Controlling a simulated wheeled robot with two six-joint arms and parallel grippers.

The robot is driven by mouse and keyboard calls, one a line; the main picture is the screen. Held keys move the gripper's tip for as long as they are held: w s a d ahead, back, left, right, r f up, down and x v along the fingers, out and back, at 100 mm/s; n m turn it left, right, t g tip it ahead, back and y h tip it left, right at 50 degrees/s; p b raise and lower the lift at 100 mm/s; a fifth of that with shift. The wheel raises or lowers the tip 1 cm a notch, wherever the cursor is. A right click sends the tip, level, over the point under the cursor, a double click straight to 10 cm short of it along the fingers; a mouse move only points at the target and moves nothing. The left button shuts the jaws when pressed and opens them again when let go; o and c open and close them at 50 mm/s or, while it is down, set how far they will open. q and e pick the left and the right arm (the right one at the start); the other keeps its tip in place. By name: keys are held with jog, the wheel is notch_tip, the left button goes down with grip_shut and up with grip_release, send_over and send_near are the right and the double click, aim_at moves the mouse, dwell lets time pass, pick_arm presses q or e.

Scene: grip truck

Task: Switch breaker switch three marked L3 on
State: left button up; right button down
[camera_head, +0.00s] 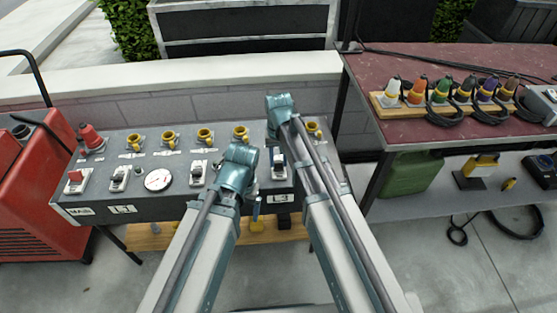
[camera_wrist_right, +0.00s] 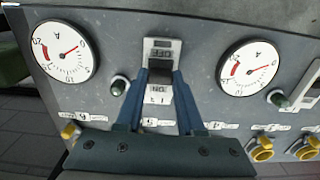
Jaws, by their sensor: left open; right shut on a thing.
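The grey breaker panel (camera_head: 140,205) stands across the left half of the head view. A breaker switch (camera_head: 279,172) sits at its right part, above a front-edge label (camera_head: 283,198) that seems to read L3. In the right wrist view my right gripper (camera_wrist_right: 160,82) has its blue fingers shut on both sides of the dark switch lever (camera_wrist_right: 160,68).
Other switches (camera_head: 198,171), a gauge (camera_head: 158,179) and yellow sockets (camera_head: 168,139) lie along the panel. A red generator (camera_head: 35,190) stands left. A dark red table (camera_head: 400,65) with coloured plugs stands right. A gauge (camera_wrist_right: 249,67) flanks the gripped switch.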

jog(key=shift+w+f+g, duration=0.15)
jog(key=shift+w+g, duration=0.65)
jog(key=shift+w+f+g+b, duration=0.1)
jog(key=shift+w+g+b, duration=0.1)
jog(key=shift+g+b, duration=0.6)
jog(key=shift+g, duration=0.4)
jog(key=shift+s, duration=0.1)
jog(key=c, duration=0.5)
grip_release()
jog(key=shift+r, duration=0.2)
